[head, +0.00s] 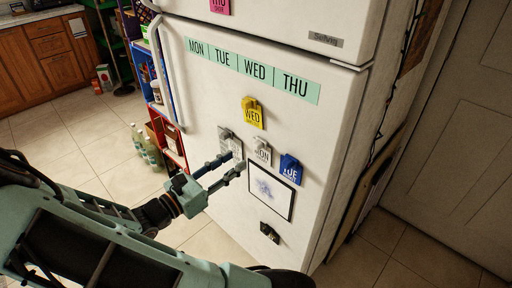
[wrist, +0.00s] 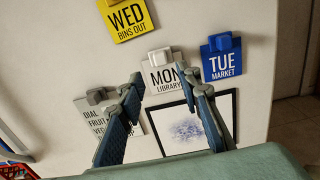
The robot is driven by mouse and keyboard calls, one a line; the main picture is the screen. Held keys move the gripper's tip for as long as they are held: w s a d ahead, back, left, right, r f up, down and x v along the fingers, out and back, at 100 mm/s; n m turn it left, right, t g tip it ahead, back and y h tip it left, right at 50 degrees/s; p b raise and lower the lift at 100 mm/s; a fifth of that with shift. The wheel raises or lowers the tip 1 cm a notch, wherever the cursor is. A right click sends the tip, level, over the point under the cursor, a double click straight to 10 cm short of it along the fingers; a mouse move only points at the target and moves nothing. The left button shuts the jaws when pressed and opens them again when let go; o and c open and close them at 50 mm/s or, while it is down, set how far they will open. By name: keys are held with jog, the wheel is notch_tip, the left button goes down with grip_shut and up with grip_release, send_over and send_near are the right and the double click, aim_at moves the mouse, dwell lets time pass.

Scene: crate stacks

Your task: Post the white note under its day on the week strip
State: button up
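The white note (head: 262,152) hangs on the fridge door under a pale magnet clip. In the wrist view the white note (wrist: 164,78) reads MON, LIBRARY. The mint week strip (head: 252,70) runs across the upper part of the lower door, reading MON, TUE, WED, THU; it is out of the wrist view. My gripper (head: 236,163) is open and empty, left of the white note in the head view. In the wrist view my gripper (wrist: 162,86) has its two fingers spread on either side of the white note's lower part. I cannot tell how far the fingertips are from the door.
A yellow WED note (head: 252,113), a blue TUE note (head: 290,169) and a grey note (head: 230,145) hang near the white note. A framed picture (head: 270,190) and a dark magnet (head: 269,233) are below. A pink THU note (head: 220,6) is on the upper door.

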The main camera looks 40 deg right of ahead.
aim_at(255, 147)
jog(key=d, duration=0.2)
jog(key=d+b, duration=0.1)
jog(key=d, duration=0.5)
jog(key=shift+w+b, duration=0.3)
jog(key=c, duration=0.9)
jog(key=shift+o, duration=0.2)
jog(key=shift+s+a+p, duration=0.2)
jog(key=shift+a+p, duration=0.75)
jog(key=shift+a, duration=1.55)
